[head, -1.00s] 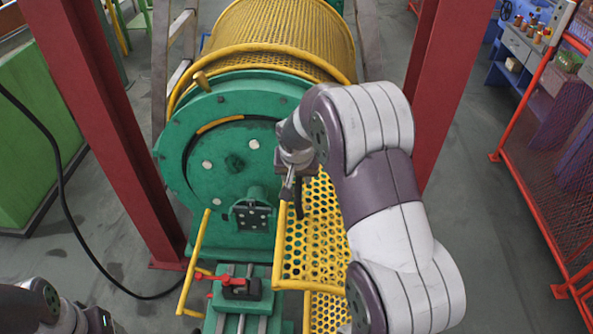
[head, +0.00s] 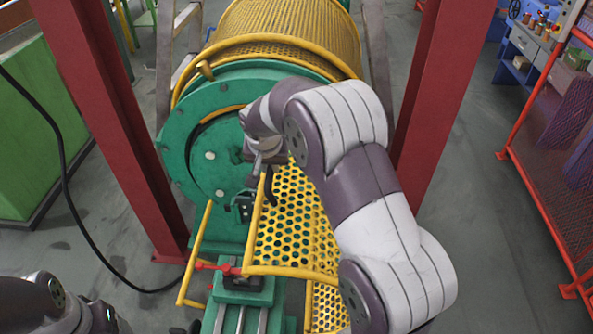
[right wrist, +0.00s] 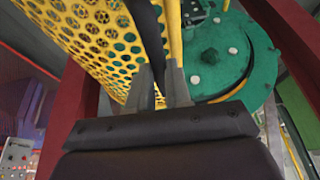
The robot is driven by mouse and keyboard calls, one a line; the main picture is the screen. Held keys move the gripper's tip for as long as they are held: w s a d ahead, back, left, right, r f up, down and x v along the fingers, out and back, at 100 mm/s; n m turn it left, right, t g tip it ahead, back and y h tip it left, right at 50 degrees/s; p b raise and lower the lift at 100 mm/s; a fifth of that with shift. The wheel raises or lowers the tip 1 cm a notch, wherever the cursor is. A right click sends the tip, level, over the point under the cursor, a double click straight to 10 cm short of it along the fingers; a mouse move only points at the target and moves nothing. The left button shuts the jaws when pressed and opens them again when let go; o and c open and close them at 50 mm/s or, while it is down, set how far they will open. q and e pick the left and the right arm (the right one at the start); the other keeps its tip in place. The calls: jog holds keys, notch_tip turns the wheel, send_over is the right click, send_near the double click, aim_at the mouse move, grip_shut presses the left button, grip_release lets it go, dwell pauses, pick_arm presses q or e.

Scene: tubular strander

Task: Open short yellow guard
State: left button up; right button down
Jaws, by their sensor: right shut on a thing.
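The short yellow guard (head: 290,222) is a perforated yellow panel with a tubular frame, in front of the green disc (head: 205,170). It stands tilted, its left frame bar raised over the machine bed. My arm hides part of the guard's right side. My left arm shows at the lower left; a small dark part at the bottom edge may be its gripper (head: 186,328).
A yellow rail frame (head: 199,255) stands left of the guard, beside a red-handled clamp (head: 218,266) on the green bed. Red columns (head: 120,140) flank the machine on both sides. A yellow mesh drum guard (head: 290,35) is behind.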

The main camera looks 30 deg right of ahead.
pick_arm(q)
notch_tip(320, 180, down, 2)
jog(key=shift+w+f+b, duration=0.1)
jog(key=shift+f+b, duration=0.05)
jog(key=shift+b, duration=0.5)
pick_arm(e)
jog(key=w+a+f, duration=0.1)
jog(key=w+a, duration=0.2)
jog(key=a, duration=0.2)
jog(key=shift+w+a+f, duration=0.2)
jog(key=shift+w+f, duration=0.1)
jog(key=shift+w, duration=0.05)
jog(key=c, duration=1.1)
grip_release()
pick_arm(q)
jog(key=shift+w, duration=0.15)
pick_arm(e)
jog(key=shift+o, duration=0.2)
jog(key=shift+w+f, duration=0.1)
